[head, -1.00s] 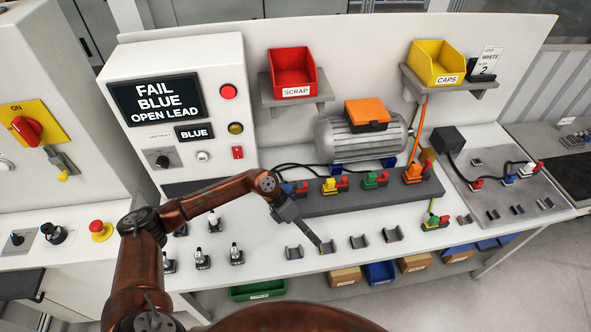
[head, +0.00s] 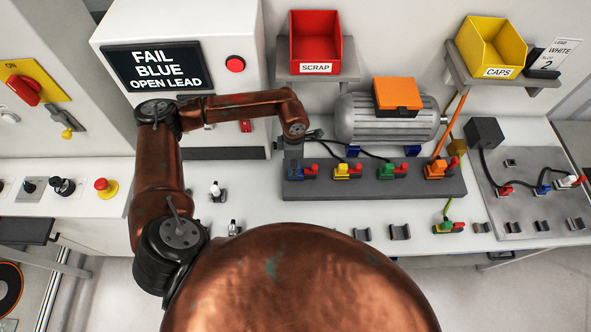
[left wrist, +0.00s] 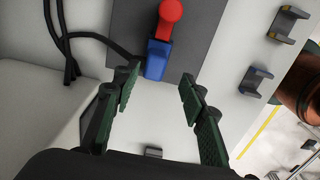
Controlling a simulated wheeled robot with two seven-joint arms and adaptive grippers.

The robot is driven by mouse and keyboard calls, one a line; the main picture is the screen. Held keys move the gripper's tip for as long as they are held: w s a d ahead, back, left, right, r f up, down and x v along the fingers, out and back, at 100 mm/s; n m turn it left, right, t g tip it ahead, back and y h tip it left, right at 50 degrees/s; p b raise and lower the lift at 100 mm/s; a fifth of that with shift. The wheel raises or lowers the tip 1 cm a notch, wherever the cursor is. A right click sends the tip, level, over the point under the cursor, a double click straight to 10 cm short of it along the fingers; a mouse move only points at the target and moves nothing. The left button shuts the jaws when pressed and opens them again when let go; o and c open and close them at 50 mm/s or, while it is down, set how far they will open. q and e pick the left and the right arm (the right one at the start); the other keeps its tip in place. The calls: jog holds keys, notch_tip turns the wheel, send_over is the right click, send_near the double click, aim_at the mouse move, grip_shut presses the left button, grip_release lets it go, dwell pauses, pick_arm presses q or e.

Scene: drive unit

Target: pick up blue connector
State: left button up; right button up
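The blue connector (head: 296,173) sits at the left end of the dark grey strip, with a red part beside it. In the left wrist view the blue connector (left wrist: 157,60) lies just beyond the fingertips, roughly centred between them, with its red knob farther out. My left gripper (left wrist: 160,92) is open and empty, its two green-padded fingers spread apart. In the head view the left gripper (head: 292,153) hangs just above and behind the blue connector; its fingers are hard to make out. My right gripper is in neither view.
Yellow (head: 342,172), green (head: 387,171) and orange (head: 434,170) connectors stand along the same strip (head: 365,190). Black cables run behind them to the motor (head: 362,119). Empty grey clips (head: 400,232) line the front. The scrap bin shelf (head: 300,72) overhangs behind the gripper.

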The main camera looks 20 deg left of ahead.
pick_arm(q)
jog(key=f, duration=0.1)
jog(key=w+f, duration=0.1)
jog(key=f, duration=0.1)
jog(key=shift+w+d+f+p, duration=0.1)
jog(key=shift+w+p, duration=0.15)
jog(key=shift+p, duration=0.15)
jog(key=shift+s+f, duration=0.15)
jog(key=shift+f, duration=0.3)
jog(key=shift+s, duration=0.2)
jog(key=shift+w, duration=0.25)
jog(key=shift+c, duration=1.4)
jog(key=shift+s, duration=0.15)
jog(key=c, duration=0.5)
grip_shut()
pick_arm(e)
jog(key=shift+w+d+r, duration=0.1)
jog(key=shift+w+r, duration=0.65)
